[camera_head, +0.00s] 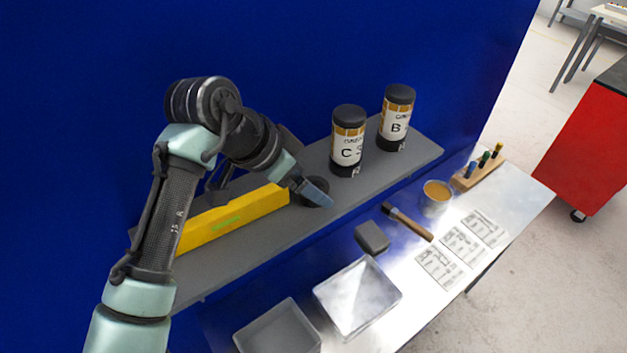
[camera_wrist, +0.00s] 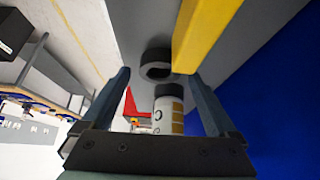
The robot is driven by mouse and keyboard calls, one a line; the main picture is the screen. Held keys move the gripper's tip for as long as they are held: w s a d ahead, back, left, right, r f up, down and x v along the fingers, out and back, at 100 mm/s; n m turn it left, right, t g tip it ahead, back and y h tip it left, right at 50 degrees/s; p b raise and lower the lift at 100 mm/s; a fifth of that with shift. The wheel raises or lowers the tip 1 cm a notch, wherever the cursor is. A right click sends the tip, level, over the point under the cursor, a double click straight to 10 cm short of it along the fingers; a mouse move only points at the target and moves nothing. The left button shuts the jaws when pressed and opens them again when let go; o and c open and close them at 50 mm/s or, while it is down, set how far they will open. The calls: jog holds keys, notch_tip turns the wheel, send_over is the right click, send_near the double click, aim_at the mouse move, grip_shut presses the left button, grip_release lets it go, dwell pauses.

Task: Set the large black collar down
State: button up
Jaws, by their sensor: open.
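The large black collar (camera_wrist: 156,54) rests on the grey shelf (camera_head: 380,172), near the end of a yellow bar (camera_head: 232,218). In the wrist view it lies just beyond my fingertips, roughly between them. In the wrist view my gripper (camera_wrist: 158,76) is open, with a wide gap between the fingers and nothing held. Whether a finger touches the collar cannot be told.
Black-capped canisters marked C (camera_head: 348,142) and B (camera_head: 396,118) stand on the shelf to the right. Below, the metal table holds a grey block (camera_head: 372,237), a brush (camera_head: 408,223), a cup (camera_head: 437,196), trays (camera_head: 357,296) and printed cards (camera_head: 462,246). A blue wall (camera_head: 270,50) stands behind.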

jog(key=shift+w+d+f, duration=0.2)
jog(key=shift+d+f, duration=0.1)
jog(key=shift+f, duration=0.25)
grip_shut()
